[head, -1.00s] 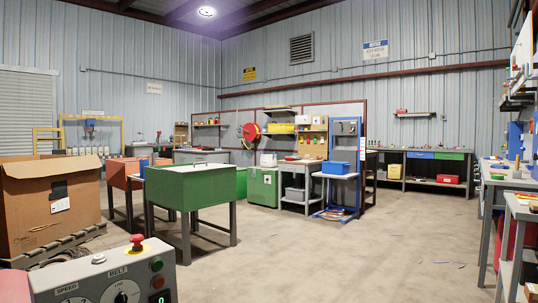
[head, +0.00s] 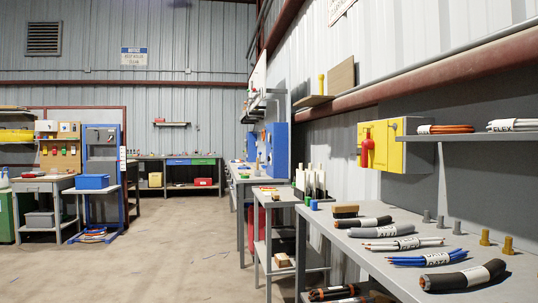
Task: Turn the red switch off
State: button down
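A yellow box (head: 408,148) is mounted on the wall at the right, above a grey workbench. A red handle (head: 367,150), which looks like the red switch, stands upright on the box's left side. I cannot tell its on or off position at this size. My gripper is not in view.
A shelf (head: 480,136) with cable coils juts out right of the yellow box. More benches line the right wall. The floor (head: 165,255) at centre-left is clear.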

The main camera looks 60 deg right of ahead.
aim_at(368, 143)
jog(key=z, duration=2.3)
